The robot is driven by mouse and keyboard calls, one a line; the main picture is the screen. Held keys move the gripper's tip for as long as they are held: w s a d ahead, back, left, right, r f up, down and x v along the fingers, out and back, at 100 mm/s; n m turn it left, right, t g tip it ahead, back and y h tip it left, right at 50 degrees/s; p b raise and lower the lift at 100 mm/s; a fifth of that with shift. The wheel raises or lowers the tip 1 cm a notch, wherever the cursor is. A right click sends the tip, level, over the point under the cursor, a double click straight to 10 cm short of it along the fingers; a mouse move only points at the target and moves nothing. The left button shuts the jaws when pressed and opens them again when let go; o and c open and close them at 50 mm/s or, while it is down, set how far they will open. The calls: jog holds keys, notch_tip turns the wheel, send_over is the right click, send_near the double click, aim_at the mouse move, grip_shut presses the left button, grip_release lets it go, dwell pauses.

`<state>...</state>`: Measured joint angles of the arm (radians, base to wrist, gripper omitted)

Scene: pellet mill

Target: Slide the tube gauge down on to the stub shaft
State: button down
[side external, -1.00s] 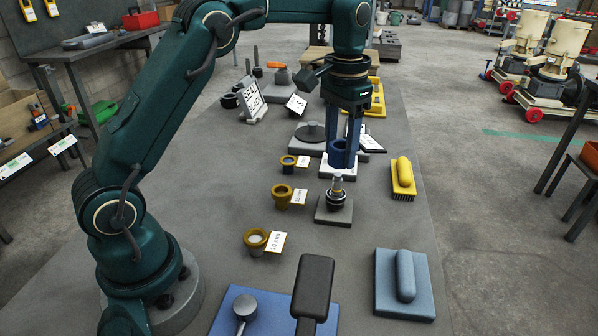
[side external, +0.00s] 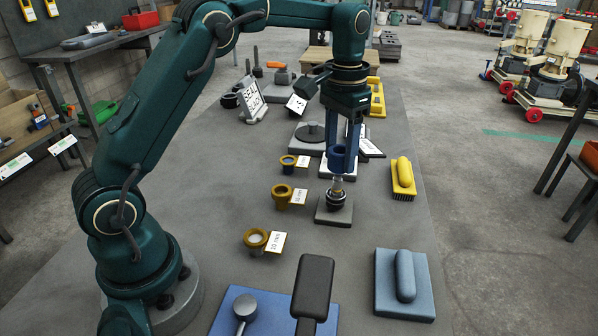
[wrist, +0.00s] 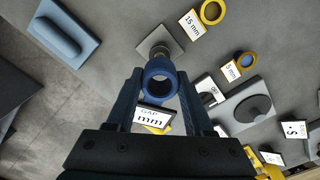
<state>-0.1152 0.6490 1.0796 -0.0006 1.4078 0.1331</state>
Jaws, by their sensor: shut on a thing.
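The tube gauge is a short blue hollow tube (side external: 337,160), also seen in the wrist view (wrist: 160,76) with its round open end facing the camera. My gripper (side external: 346,152) is shut on it, with one finger on each side in the wrist view. The stub shaft (side external: 336,191) is a short metal shaft with a dark collar, upright on a dark square plate (side external: 334,214). In the side view the tube's lower end is just above the shaft's tip. In the wrist view the shaft (wrist: 159,52) shows beyond the tube, partly hidden by it. I cannot tell whether they overlap.
Yellow-brown rings with size cards (side external: 282,195) and a smaller blue-faced ring (side external: 288,163) stand left of the shaft. A yellow brush (side external: 402,176) lies to the right, a blue block with a handle (side external: 405,285) nearer. A white-based plate stands behind the shaft. Bare bench surrounds the shaft plate.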

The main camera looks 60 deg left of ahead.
aim_at(339, 169)
jog(key=shift+f, duration=0.2)
dwell(0.4)
jog(key=shift+f, duration=0.3)
jog(key=shift+f, duration=0.15)
jog(key=shift+f, duration=0.65)
jog(key=shift+f, duration=0.15)
dwell(0.4)
jog(key=shift+f, duration=0.75)
jog(key=shift+r, duration=0.15)
jog(key=shift+r, duration=0.25)
dwell(0.4)
